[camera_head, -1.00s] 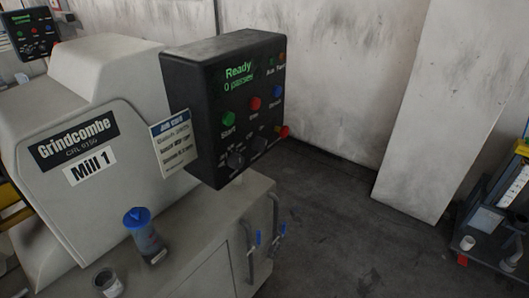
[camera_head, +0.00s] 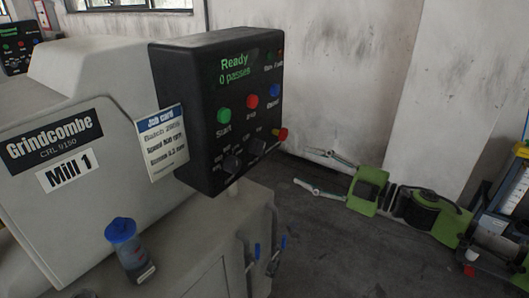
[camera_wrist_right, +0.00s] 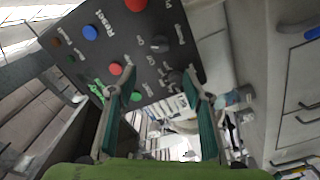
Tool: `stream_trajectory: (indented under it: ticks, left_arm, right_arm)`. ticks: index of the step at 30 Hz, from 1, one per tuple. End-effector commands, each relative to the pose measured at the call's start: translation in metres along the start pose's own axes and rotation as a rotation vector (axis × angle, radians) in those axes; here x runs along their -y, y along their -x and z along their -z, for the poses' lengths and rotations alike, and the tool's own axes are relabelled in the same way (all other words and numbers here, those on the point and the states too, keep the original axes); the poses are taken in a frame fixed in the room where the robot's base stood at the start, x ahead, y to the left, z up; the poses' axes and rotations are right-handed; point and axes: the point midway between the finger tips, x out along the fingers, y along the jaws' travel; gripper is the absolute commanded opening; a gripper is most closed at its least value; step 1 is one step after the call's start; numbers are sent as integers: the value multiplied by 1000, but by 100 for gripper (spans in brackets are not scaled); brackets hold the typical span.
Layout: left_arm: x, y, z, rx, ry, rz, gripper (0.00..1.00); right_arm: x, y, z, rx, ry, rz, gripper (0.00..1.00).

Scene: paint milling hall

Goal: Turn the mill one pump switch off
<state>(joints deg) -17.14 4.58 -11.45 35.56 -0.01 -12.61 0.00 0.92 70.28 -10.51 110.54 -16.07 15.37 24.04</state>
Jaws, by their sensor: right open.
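The black mill one control box (camera_head: 163,100) is left of centre in the head view. Its screen (camera_head: 235,68) reads Ready, 0 passes. Two dark rotary switches sit low on its face: a left one (camera_head: 231,163) and a right one (camera_head: 256,147). The wrist view shows two switches, (camera_wrist_right: 159,44) and (camera_wrist_right: 175,78), beyond the fingertips. My right gripper (camera_head: 314,172) is open and empty, right of the box and apart from it, fingers pointing left. My left gripper is not in view.
A red button (camera_head: 281,134) sticks out at the box's lower right edge. Green, red and blue buttons sit above the switches. A job card (camera_head: 162,143) hangs beside the box. A blue-capped bottle (camera_head: 130,252) stands on the mill's ledge. Dark floor (camera_head: 330,235) lies clear below my gripper.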

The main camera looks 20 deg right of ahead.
Motion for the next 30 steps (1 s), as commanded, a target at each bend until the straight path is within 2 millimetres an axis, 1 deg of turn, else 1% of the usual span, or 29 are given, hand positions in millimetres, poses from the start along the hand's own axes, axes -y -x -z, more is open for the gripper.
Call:
stream_trajectory:
  ticks: [1, 8, 14, 20, 24, 30]
  left_arm:
    - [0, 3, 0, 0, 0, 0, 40]
    - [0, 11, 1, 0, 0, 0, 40]
    - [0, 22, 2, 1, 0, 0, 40]
    - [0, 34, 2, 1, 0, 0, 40]
    - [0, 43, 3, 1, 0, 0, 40]
    - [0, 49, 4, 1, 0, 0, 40]
  right_arm:
    - [-3, -3, 0, 0, 0, -4, 46]
    - [-4, -22, 1, 0, 0, -5, 46]
    - [-5, -45, 1, 0, -2, -6, 46]
    - [-5, -74, 1, 0, -2, -6, 46]
    - [-5, -97, 1, 0, -3, -5, 46]
    - [-3, -124, 0, 1, -2, -4, 46]
